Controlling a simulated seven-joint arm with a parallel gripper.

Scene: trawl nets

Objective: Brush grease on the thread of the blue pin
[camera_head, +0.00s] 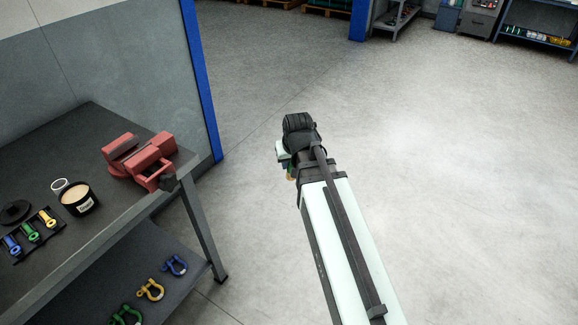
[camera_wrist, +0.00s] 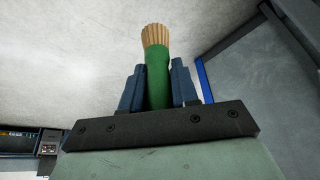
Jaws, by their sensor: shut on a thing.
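My gripper (camera_wrist: 158,78) is shut on a brush (camera_wrist: 157,75) with a green body and tan bristles, seen in the wrist view. In the head view my arm hangs over open floor, right of the bench, and hides most of the gripper and brush. The blue pin (camera_head: 11,244) lies at the left end of a small dark rack on the bench, beside a green pin (camera_head: 31,232) and a yellow pin (camera_head: 47,218). Its thread is too small to make out. An open black tub of cream-coloured grease (camera_head: 76,195) stands right of the pins.
A red vise (camera_head: 140,157) stands near the bench's right edge. A black lid (camera_head: 14,211) lies behind the pins. Blue (camera_head: 174,266), yellow (camera_head: 150,289) and green (camera_head: 126,316) shackles lie on the lower shelf. The floor (camera_head: 440,160) around my arm is clear.

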